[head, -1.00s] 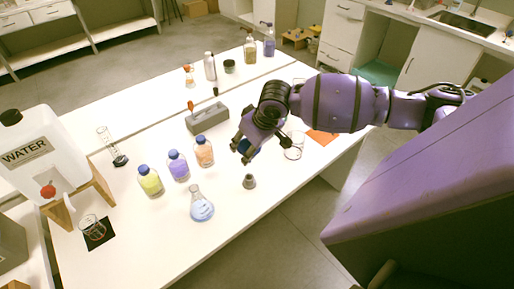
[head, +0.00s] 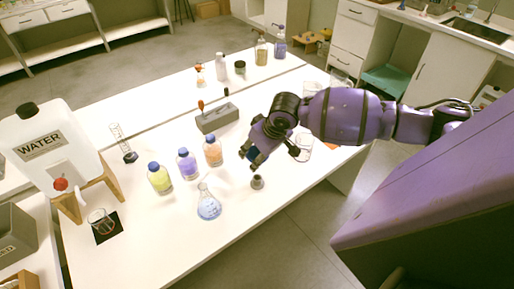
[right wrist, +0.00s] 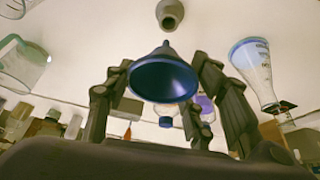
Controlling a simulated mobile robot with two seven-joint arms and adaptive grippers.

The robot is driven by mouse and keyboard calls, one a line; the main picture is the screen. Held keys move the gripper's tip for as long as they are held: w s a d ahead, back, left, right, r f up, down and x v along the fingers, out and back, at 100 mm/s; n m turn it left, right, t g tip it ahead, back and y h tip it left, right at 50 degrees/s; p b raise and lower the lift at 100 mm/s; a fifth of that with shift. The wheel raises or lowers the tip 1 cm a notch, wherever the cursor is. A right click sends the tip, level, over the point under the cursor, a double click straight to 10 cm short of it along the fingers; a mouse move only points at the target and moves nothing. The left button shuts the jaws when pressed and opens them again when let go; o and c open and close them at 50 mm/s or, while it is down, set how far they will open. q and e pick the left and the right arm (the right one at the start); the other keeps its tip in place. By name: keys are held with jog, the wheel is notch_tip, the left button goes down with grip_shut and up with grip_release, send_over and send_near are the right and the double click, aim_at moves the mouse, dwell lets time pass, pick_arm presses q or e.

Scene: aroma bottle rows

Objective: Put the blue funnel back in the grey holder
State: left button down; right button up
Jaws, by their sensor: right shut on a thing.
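The blue funnel (right wrist: 163,80) is between the fingers of my right gripper (right wrist: 165,95) in the right wrist view, its wide mouth toward the camera and its narrow stem pointing away. In the head view only a bit of the funnel's blue (head: 253,154) shows beside my right gripper (head: 272,155), which is shut on it above the table. The grey holder (head: 257,182) is a small, empty-looking stand on the table just below the gripper. It also shows in the right wrist view (right wrist: 170,13), beyond the funnel's stem and apart from it. My left gripper is out of view.
A flask with blue liquid (head: 208,206) stands left of the holder. An orange bottle (head: 212,152), a purple bottle (head: 187,164) and a yellow bottle (head: 159,178) stand in a row further left. A clear beaker (head: 303,148) is close right of the gripper. A grey block (head: 217,118) lies behind.

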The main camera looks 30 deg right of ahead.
notch_tip(320, 180, down, 2)
jog(key=shift+f, duration=0.5)
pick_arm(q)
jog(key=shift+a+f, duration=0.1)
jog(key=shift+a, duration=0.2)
pick_arm(e)
jog(key=shift+f, duration=0.1)
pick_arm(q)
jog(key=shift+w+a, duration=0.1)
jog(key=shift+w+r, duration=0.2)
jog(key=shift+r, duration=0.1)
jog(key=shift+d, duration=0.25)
